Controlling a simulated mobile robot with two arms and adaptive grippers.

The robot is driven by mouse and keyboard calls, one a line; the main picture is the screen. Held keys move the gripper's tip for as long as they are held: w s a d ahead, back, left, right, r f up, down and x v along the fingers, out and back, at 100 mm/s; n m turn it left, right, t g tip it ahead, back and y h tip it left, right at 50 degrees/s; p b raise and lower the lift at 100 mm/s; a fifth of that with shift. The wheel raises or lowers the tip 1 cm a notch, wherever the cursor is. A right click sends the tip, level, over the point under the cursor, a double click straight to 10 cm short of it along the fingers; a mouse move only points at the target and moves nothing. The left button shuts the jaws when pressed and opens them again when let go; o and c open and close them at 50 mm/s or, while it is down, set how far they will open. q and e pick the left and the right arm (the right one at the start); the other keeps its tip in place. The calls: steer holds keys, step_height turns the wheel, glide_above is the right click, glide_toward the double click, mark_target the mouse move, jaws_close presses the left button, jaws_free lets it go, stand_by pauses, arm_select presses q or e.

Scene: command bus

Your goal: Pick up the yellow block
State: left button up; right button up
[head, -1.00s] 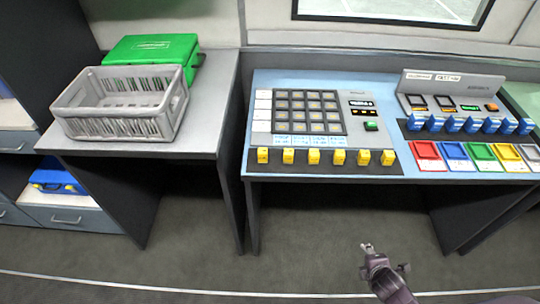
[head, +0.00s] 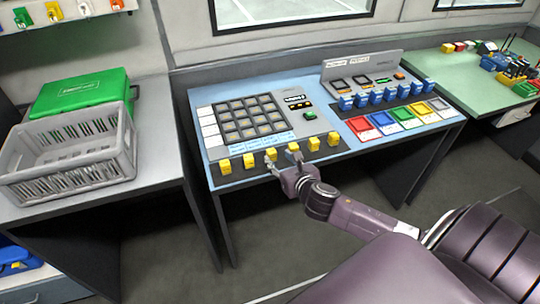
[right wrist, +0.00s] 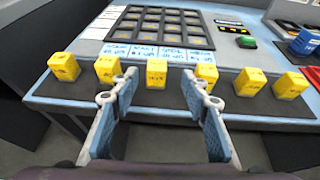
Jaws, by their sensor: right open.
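A row of several small yellow blocks stands along the dark strip at the front edge of the blue-topped desk. In the right wrist view one yellow block (right wrist: 157,74) is centred beyond the gap between my fingers. Another yellow block (right wrist: 107,69) is to its left and another (right wrist: 206,77) to its right, partly behind the fingertips. My right gripper (right wrist: 160,90) is open and empty, with blue-grey finger pads. In the head view my right gripper (head: 283,160) is at the desk's front edge, by the middle of the row. My left gripper is out of view.
A button grid panel (head: 243,118) lies behind the blocks. Blue blocks (head: 375,97) and coloured trays (head: 383,123) are to the right on the same desk (head: 350,146). A grey crate (head: 70,155) and green case (head: 82,90) stand on the left table.

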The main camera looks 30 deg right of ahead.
mark_target(272, 153)
steer(key=shift+w+f, duration=0.15)
steer(key=shift+w, duration=0.6)
steer(key=shift+p+x, duration=0.4)
steer(key=shift+x, duration=1.8)
steer(key=shift+a, duration=0.15)
steer(key=shift+c, duration=0.3)
jaws_close()
